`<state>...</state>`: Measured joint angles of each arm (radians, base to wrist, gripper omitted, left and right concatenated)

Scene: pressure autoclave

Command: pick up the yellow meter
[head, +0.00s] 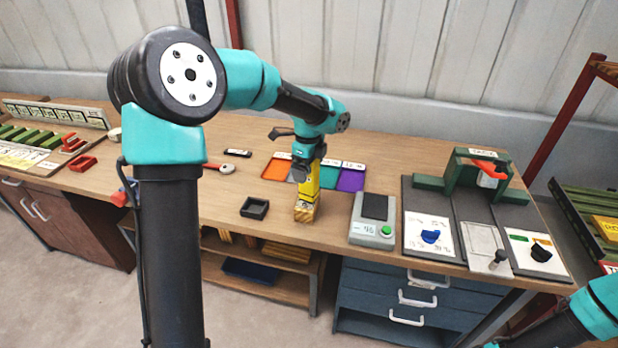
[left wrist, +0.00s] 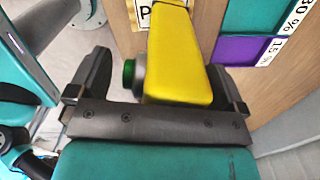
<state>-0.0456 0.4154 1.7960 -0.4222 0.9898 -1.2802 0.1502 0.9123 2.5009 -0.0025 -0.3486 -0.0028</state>
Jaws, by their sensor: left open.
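The yellow meter (head: 307,192) stands upright near the front middle of the wooden bench, its lower end at a small wood-coloured block. My left gripper (head: 307,164) is directly above it, pointing down, with its fingers at the meter's top end. In the left wrist view the meter (left wrist: 180,60) lies between the two spread fingers of the gripper (left wrist: 160,72), with a green-and-grey knob on its left side. The gripper is open; gaps show beside the meter. My right gripper is out of view; only part of that arm shows at bottom right.
A black tray (head: 254,208) is left of the meter. A grey scale (head: 373,229) with a green button is to its right. Coloured mats (head: 351,180) lie behind it. A green press (head: 478,170) and dial panels (head: 432,236) stand farther right.

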